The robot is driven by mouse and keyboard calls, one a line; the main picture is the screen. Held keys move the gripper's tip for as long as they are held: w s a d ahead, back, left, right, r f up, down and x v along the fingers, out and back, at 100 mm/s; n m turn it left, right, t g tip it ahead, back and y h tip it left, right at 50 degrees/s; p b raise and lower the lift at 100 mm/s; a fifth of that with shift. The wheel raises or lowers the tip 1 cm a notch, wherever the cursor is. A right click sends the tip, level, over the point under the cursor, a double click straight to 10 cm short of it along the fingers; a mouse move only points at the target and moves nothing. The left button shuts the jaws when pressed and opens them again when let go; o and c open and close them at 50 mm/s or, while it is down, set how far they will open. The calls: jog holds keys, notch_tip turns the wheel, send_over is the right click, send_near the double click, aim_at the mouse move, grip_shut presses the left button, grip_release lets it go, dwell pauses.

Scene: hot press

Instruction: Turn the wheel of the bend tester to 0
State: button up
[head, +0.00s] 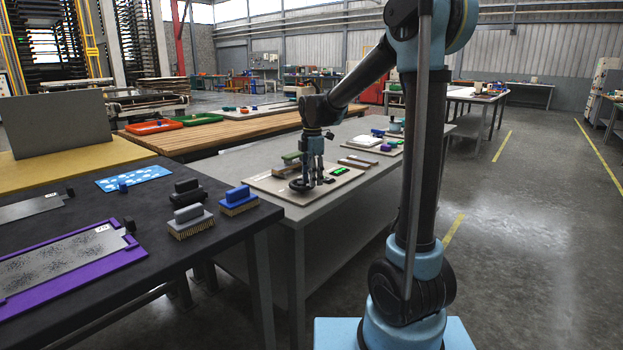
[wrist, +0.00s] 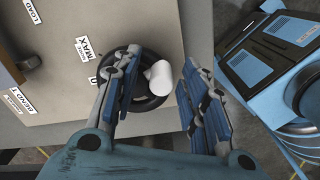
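The black wheel (wrist: 150,104) of the bend tester lies below my gripper in the wrist view, with a pale round knob (wrist: 160,77) on it. In the head view the wheel (head: 299,185) sits at the near end of a beige board (head: 275,193) on the grey bench. My gripper (wrist: 158,68) points down over the wheel. Its two blue-padded fingers are apart, one on each side of the knob, with a gap on the right. The head view also shows my gripper (head: 313,178) over the board. The wheel's markings are partly hidden; a "MAX" label (wrist: 82,45) is readable.
A dark table (head: 230,220) with brushes, including a blue one (head: 239,200), stands at the left. Open floor (head: 530,220) lies to the right.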

jog(key=shift+c, duration=0.6)
grip_shut()
jog(key=shift+a, duration=0.1)
jog(key=shift+s+m, duration=0.1)
jog(key=shift+m, duration=0.2)
